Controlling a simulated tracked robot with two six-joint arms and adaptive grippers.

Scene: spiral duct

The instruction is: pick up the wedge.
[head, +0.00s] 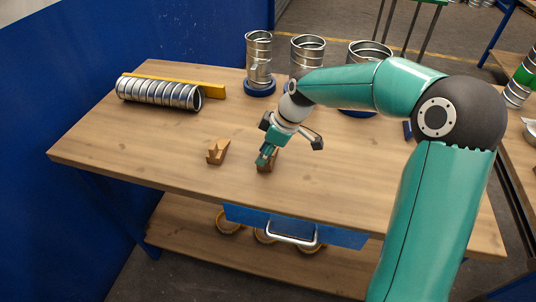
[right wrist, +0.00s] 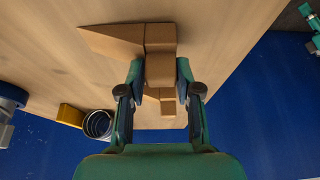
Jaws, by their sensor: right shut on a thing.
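Two brown wooden wedges are on the workbench. One wedge (head: 217,151) sits alone on the bench top, left of my right gripper. The other wedge (head: 267,163) is at the tips of my right gripper (head: 264,156) and is partly hidden by it. In the right wrist view, my right gripper (right wrist: 160,78) is shut on this wedge (right wrist: 160,70), with a finger on each side. Its sloping part (right wrist: 112,40) reaches out to the left. A further wooden piece (right wrist: 166,103) shows behind it. I cannot tell whether the held wedge touches the bench. My left gripper is not in view.
A ribbed spiral duct (head: 158,93) lies at the back left beside a yellow bar (head: 205,88). Metal duct fittings (head: 258,55) stand along the back edge. A blue drawer (head: 340,236) with a handle is under the front edge. The bench's (head: 130,150) front left is clear.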

